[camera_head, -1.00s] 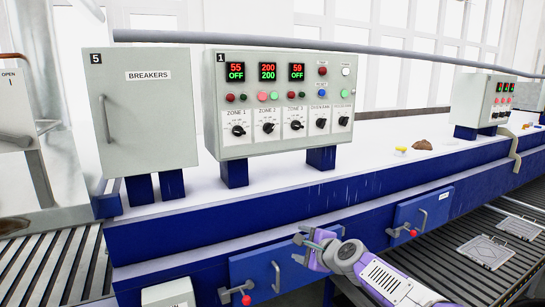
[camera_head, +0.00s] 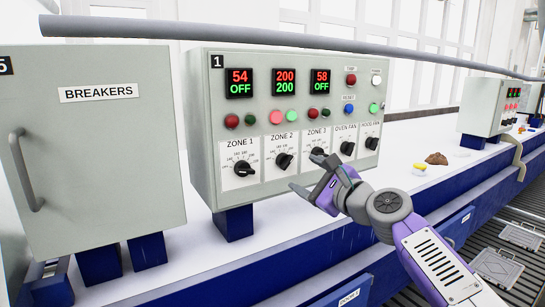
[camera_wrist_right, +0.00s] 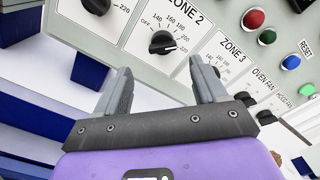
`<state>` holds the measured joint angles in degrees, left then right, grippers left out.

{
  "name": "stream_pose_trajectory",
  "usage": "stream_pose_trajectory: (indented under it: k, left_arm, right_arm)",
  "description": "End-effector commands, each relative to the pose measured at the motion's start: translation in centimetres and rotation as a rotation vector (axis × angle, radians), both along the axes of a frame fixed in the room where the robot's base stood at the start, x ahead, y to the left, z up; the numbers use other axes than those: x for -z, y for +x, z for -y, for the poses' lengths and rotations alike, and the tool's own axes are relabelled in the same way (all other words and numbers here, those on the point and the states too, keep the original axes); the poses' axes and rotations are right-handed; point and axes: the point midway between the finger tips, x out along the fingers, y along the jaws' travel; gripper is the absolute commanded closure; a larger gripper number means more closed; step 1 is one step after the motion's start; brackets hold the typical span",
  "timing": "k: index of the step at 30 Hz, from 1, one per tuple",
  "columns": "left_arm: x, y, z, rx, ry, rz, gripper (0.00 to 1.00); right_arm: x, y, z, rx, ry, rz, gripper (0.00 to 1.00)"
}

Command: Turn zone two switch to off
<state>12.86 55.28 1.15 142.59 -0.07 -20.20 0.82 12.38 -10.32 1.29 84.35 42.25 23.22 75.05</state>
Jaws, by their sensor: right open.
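The zone 2 switch (camera_head: 284,161) is a black knob on a white plate in the lower row of the grey control panel (camera_head: 200,110). In the right wrist view, the zone 2 switch (camera_wrist_right: 162,43) lies beyond the fingers, with its pointer toward the 220 side and away from OFF. The zone 2 display (camera_head: 284,82) reads 200 in red over 200 in green. My right gripper (camera_head: 304,172) is open and empty in front of the panel's lower edge, below the zone 2 and zone 3 switches, apart from them. It also shows in the right wrist view (camera_wrist_right: 163,85). My left gripper is not in view.
The zone 1 switch (camera_head: 243,168) sits left of zone 2; the zone 3 switch (camera_head: 317,154) and oven fan switch (camera_head: 347,148) sit right. A breakers cabinet (camera_head: 100,170) with a handle stands left. A long grey pipe (camera_head: 250,35) crosses above the panel.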

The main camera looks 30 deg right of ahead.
Motion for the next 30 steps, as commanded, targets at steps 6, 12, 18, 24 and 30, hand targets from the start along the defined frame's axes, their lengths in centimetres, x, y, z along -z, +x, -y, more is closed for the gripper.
stream_pose_trajectory:
  k: [6,12,18,24,30]
  left_arm:
    - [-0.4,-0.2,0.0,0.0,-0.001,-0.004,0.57]
    - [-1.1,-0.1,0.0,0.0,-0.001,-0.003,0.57]
    - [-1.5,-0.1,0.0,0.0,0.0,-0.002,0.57]
    - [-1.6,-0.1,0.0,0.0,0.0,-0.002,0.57]
    - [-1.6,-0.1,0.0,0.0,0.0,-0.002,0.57]
  right_arm:
    - [-0.1,1.7,-0.1,0.0,-0.001,0.0,0.29]
    - [-0.1,5.0,-0.4,0.0,-0.001,-0.001,0.29]
    - [-0.1,7.0,-0.5,0.001,-0.001,0.001,0.29]
    - [0.0,7.5,-0.6,0.002,-0.001,0.001,0.29]
    - [0.0,7.5,-0.5,0.003,-0.001,0.001,0.35]
